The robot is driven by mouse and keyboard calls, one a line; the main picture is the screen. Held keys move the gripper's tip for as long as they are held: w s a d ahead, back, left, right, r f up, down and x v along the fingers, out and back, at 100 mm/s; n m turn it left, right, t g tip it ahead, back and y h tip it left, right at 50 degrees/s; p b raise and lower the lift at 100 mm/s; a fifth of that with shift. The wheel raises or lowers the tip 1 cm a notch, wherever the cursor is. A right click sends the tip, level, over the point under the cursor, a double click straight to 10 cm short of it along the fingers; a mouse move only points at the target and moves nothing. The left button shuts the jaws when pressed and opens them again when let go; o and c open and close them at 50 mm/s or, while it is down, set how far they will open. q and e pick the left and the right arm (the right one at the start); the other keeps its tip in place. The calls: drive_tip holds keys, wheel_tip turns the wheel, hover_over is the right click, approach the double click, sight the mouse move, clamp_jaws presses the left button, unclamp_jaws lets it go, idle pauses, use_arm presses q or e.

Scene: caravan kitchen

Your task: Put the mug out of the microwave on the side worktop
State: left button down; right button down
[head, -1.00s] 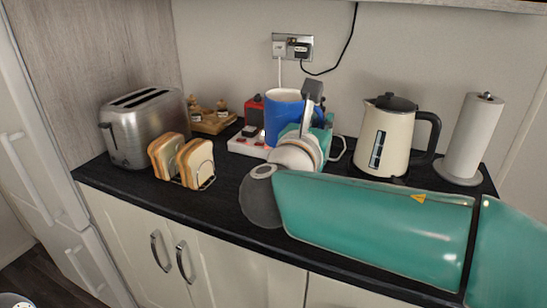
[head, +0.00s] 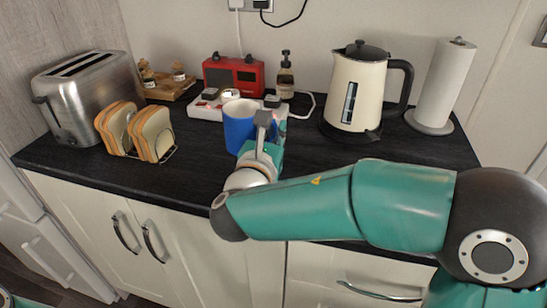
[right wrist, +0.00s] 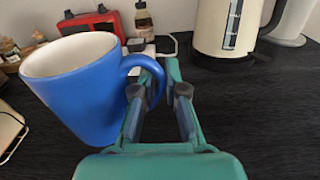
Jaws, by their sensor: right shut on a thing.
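The blue mug (head: 238,127) with a white inside is upright over the dark side worktop (head: 180,178), near the middle of the head view. My right gripper (head: 264,125) is at the mug's right side, shut on its handle. The right wrist view shows the mug (right wrist: 85,95) at left, its handle between the fingers of my right gripper (right wrist: 160,92). Whether the mug's base touches the worktop, I cannot tell. The microwave and my left gripper are not in view.
A toaster (head: 90,95) and a toast rack with bread (head: 150,133) stand at left. Behind the mug are a white power strip (head: 205,108), a red radio (head: 234,76) and a small bottle (head: 285,80). A kettle (head: 350,95) and paper roll (head: 440,85) stand at right.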

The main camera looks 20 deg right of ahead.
drive_tip(key=shift+f+b, duration=0.4)
drive_tip(key=shift+f, duration=2.55)
drive_tip(key=c, duration=1.2)
unclamp_jaws()
drive_tip(key=shift+f, duration=0.15)
drive_tip(key=shift+s+a, duration=0.25)
drive_tip(key=shift+s, duration=0.05)
drive_tip(key=v, duration=1.1)
drive_tip(key=shift+s+b, duration=0.1)
drive_tip(key=shift+b, duration=0.2)
